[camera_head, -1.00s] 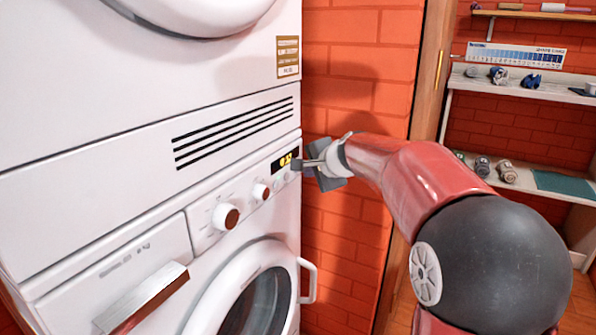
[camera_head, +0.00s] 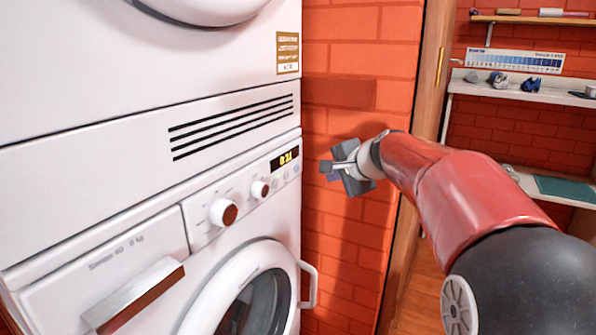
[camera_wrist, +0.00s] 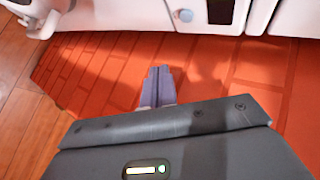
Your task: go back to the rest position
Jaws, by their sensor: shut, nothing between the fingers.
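My gripper (camera_head: 328,167) is shut and empty in the head view. It is to the right of the washing machine's control panel (camera_head: 245,190), in front of the red brick wall, apart from the machine. In the wrist view my gripper's fingertips (camera_wrist: 159,72) are together with nothing between them, over red brick. The white washing machine (camera_head: 150,240) fills the left of the head view. Its lit display (camera_head: 285,159) shows yellow digits that I cannot read surely.
Another white appliance (camera_head: 100,70) is stacked above the washer. The round door's handle (camera_head: 308,285) sticks out below my gripper. The brick wall (camera_head: 360,60) is close behind. A wooden door edge (camera_head: 432,70) and shelves (camera_head: 530,92) with small items are at the right.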

